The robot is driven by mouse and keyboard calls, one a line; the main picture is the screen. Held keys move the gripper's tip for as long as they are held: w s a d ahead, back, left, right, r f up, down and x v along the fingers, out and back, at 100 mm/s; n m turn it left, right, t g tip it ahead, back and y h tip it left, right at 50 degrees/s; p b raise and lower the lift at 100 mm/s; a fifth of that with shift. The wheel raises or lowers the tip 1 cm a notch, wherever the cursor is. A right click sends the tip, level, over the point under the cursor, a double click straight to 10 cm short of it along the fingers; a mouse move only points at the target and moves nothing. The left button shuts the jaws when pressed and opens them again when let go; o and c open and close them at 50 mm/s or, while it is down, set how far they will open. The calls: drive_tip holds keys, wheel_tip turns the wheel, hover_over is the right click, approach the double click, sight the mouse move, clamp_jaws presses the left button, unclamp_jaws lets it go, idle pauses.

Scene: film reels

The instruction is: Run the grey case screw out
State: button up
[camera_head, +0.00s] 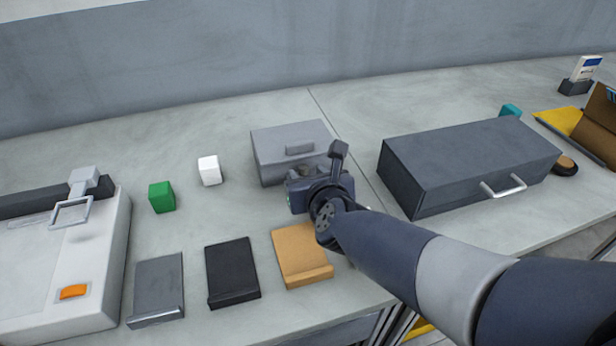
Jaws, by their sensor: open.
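A grey case (292,146) with a small raised handle on its lid stands near the middle of the bench. My gripper (308,178) is right in front of the case, at its front right side. The wrist and arm cover the fingertips and part of the case front. I see no screw; any screw on the front is hidden behind my gripper. Nothing shows in the jaws from this view.
A large dark drawer box (468,162) stands close on the right. Grey (157,287), black (232,270) and tan (300,254) stands lie along the front. Green (162,197) and white (209,170) blocks sit left. A white machine (70,270) fills the far left.

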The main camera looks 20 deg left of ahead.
drive_tip(key=shift+w+a+f, duration=0.15)
drive_tip(key=shift+w+a, duration=0.05)
drive_tip(key=shift+w, duration=0.05)
clamp_jaws()
idle(0.3)
